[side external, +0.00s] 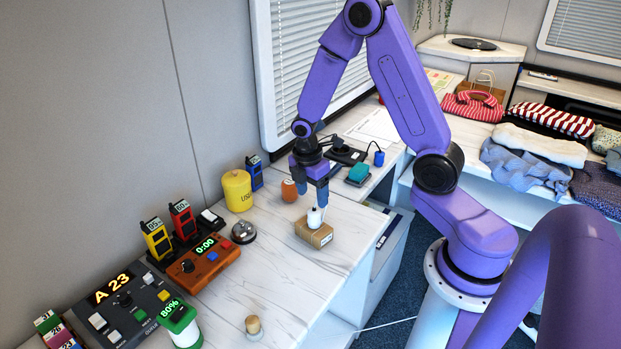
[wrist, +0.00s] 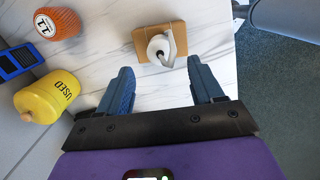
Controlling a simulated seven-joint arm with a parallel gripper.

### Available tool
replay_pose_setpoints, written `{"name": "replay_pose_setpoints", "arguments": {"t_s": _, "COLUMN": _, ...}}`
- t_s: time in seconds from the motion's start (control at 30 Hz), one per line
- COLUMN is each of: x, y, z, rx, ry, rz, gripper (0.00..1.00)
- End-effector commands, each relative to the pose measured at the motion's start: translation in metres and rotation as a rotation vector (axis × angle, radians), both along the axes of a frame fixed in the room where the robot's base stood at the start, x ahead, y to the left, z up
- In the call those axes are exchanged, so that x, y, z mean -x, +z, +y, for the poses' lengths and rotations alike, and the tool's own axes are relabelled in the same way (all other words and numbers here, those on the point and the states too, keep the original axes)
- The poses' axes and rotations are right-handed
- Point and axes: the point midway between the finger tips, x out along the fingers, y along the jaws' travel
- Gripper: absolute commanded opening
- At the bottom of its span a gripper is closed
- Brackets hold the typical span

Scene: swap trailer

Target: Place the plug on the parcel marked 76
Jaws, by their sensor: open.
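A small brown parcel (side external: 306,234) lies on the white marbled counter, with a white label on its near side that is too small to read. A white piece with a dark top, which looks like the plug (side external: 315,219), stands on the parcel. In the wrist view the parcel (wrist: 146,36) and the white piece (wrist: 160,50) appear just beyond the fingertips. My gripper (side external: 313,193) is open and empty, pointing down, just above and behind the white piece. In the wrist view my two blue fingers (wrist: 160,72) are spread apart with bare counter between them.
A yellow pot marked USED (side external: 238,190) and an orange ribbed jar (side external: 289,190) stand left of the gripper. A bell (side external: 244,232), an orange timer box (side external: 203,264) and a cork-coloured knob (side external: 253,325) are nearer. The counter edge lies right of the parcel.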

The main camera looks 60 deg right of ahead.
Motion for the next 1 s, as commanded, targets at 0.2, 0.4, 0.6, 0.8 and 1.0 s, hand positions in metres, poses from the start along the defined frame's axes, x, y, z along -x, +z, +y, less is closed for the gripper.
{"name": "replay_pose_setpoints", "arguments": {"t_s": 0.2, "x": -0.002, "y": 0.031, "z": 0.004, "rx": -0.001, "ry": 0.0, "rz": -0.005, "gripper": 0.66}}
{"name": "replay_pose_setpoints", "arguments": {"t_s": 0.4, "x": -0.001, "y": 0.045, "z": 0.006, "rx": -0.001, "ry": 0.001, "rz": -0.003, "gripper": 0.66}}
{"name": "replay_pose_setpoints", "arguments": {"t_s": 0.6, "x": 0.007, "y": 0.058, "z": 0.025, "rx": -0.005, "ry": -0.016, "rz": -0.017, "gripper": 0.66}}
{"name": "replay_pose_setpoints", "arguments": {"t_s": 0.8, "x": 0.039, "y": 0.083, "z": 0.07, "rx": -0.026, "ry": -0.075, "rz": -0.052, "gripper": 0.66}}
{"name": "replay_pose_setpoints", "arguments": {"t_s": 1.0, "x": 0.086, "y": 0.105, "z": 0.107, "rx": -0.058, "ry": -0.141, "rz": -0.074, "gripper": 0.66}}
